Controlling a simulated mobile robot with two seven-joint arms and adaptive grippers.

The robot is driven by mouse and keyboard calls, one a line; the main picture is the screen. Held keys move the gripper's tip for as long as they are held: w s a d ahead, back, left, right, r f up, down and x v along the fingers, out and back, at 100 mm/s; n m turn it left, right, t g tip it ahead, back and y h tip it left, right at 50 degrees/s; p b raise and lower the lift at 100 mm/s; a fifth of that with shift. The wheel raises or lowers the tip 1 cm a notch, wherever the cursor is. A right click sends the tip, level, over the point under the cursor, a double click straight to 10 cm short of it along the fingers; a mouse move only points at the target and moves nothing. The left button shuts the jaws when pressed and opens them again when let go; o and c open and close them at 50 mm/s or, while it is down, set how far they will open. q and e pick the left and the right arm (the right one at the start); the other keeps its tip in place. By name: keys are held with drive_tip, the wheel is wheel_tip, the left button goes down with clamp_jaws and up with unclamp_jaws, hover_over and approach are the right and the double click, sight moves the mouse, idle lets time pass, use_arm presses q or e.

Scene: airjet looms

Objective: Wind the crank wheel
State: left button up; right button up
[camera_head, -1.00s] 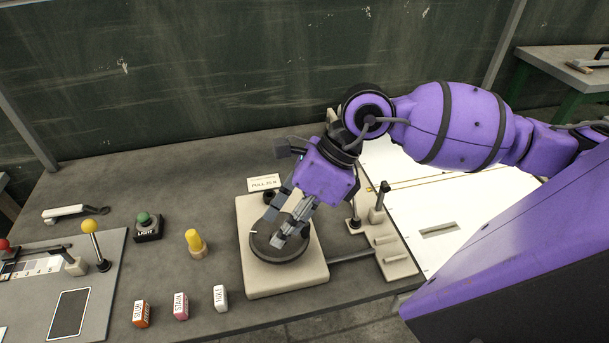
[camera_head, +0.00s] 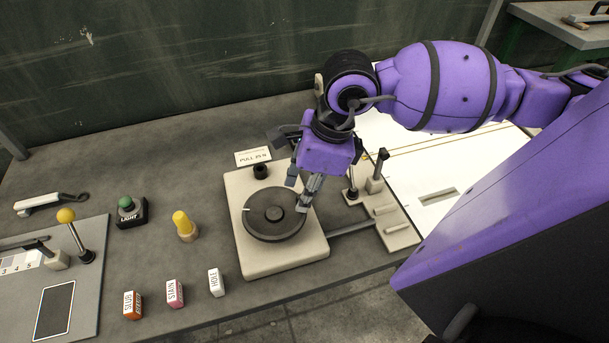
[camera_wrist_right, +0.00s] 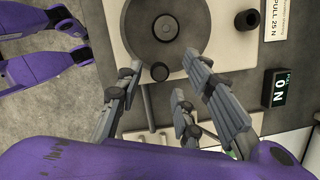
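The crank wheel (camera_head: 262,228) is a dark round disc with a raised hub, lying flat on a cream base plate (camera_head: 250,262). It also shows at the top of the right wrist view (camera_wrist_right: 185,40), with a small dark knob (camera_wrist_right: 160,73) near its rim. My right gripper (camera_head: 299,195) points down at the right rim of the wheel. In the right wrist view its fingers (camera_wrist_right: 160,65) are spread, one on each side of the knob, with visible gaps. The knob is hidden behind the fingers in the head view. My left gripper is not in view.
A label (camera_head: 253,157) and a dark round post (camera_head: 261,171) stand behind the wheel. Upright levers (camera_head: 375,172) stand close at right. A yellow knob (camera_head: 183,223), a green button (camera_head: 126,203) and small labelled blocks (camera_head: 175,293) are at left.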

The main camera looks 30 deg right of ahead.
sight(275, 217)
drive_tip(key=shift+b+x, duration=0.5)
drive_tip(key=shift+x, duration=0.8)
clamp_jaws()
